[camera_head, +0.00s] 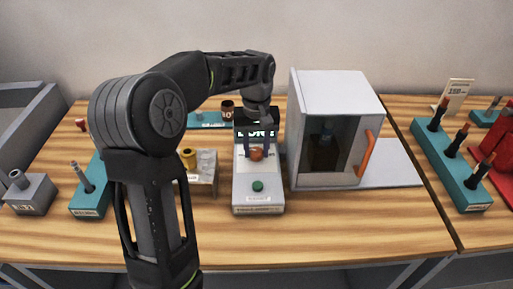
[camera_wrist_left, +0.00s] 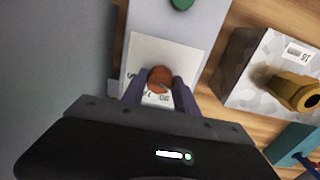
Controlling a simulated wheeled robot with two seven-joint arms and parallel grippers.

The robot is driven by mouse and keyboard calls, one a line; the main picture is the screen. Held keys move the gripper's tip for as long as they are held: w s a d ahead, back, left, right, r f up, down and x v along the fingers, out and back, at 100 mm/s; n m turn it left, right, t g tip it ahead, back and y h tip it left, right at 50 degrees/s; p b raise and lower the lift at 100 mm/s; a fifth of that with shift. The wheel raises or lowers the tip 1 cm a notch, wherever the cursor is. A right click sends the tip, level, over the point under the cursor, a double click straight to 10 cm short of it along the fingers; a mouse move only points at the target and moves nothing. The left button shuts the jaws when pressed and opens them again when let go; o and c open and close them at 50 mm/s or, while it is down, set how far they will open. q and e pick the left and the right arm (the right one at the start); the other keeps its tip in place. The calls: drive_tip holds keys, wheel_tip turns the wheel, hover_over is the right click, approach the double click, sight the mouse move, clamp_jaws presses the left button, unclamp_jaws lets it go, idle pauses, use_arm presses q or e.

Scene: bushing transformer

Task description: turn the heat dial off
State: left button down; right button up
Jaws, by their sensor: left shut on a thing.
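The heat dial is a round orange-brown knob (camera_head: 257,154) on the sloped top of a light grey control box (camera_head: 243,200). My left gripper (camera_head: 257,148) comes down over it from above, its two dark fingers on either side of the knob. In the left wrist view the knob (camera_wrist_left: 160,79) sits between the fingertips of the left gripper (camera_wrist_left: 160,88), on a white label with partly covered markings. The gripper is shut on the knob. The dial's exact setting cannot be read. My right gripper is not in view.
A green button (camera_head: 257,186) is on the box's front part. A grey cabinet (camera_head: 335,85) with a dark window and orange handle (camera_head: 366,154) stands close on the right. A stone-like block with a yellow piece (camera_head: 188,158) stands close on the left. The wooden table front (camera_head: 330,225) is clear.

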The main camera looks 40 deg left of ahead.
sight(257, 150)
use_arm(q)
drive_tip(key=shift+n, duration=0.9)
drive_tip(key=c, duration=0.9)
unclamp_jaws()
drive_tip(key=shift+c, duration=0.2)
drive_tip(key=shift+r, duration=3.9)
